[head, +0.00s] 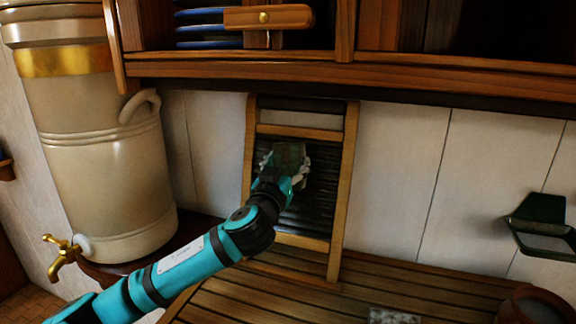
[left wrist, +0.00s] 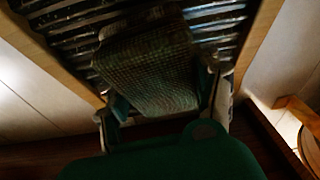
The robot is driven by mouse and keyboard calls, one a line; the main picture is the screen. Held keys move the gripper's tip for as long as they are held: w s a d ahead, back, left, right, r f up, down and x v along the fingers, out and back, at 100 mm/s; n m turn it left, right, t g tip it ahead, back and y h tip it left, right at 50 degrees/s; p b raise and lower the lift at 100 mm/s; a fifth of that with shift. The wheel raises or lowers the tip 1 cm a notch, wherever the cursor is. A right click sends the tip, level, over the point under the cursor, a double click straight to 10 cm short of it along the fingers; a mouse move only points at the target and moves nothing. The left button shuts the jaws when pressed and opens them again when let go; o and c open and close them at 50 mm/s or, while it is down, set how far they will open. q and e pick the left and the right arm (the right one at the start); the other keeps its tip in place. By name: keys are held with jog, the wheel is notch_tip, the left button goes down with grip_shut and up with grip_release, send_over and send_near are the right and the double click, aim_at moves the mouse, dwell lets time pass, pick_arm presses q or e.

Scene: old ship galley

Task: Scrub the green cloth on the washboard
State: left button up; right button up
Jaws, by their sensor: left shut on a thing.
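The washboard (head: 320,215) leans upright against the white wall, with a wooden frame and dark ribbed metal; its ribs also show in the left wrist view (left wrist: 65,25). The green cloth (head: 289,156) is a dark bundle in front of the upper ribs. In the left wrist view the cloth (left wrist: 150,65) shows a woven texture and lies against or very close to the ribs; contact is hard to tell. My left gripper (head: 283,170) is shut on the cloth, with a finger on each side of it. My right gripper is in neither view.
A slatted wooden counter (head: 260,295) lies below the washboard. A large cream urn (head: 105,150) with a brass tap (head: 62,257) stands at left. A wooden shelf (head: 400,80) with blue-rimmed plates (head: 207,28) hangs above. A dark green holder (head: 540,220) is on the right wall.

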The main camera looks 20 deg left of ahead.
pick_arm(q)
jog(key=shift+w+f, duration=0.1)
jog(key=shift+w, duration=0.15)
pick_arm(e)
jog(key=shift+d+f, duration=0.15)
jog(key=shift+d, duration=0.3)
pick_arm(q)
jog(key=shift+w+f+b, duration=0.15)
jog(key=shift+w+b, duration=0.3)
jog(key=shift+w, duration=0.2)
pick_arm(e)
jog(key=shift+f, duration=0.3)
pick_arm(q)
jog(key=shift+s+f+b, duration=0.3)
jog(key=shift+f+b, duration=0.6)
jog(key=shift+f, duration=0.05)
jog(key=shift+s+f+b, duration=0.3)
jog(key=shift+f+b, duration=0.55)
jog(key=shift+f, duration=0.1)
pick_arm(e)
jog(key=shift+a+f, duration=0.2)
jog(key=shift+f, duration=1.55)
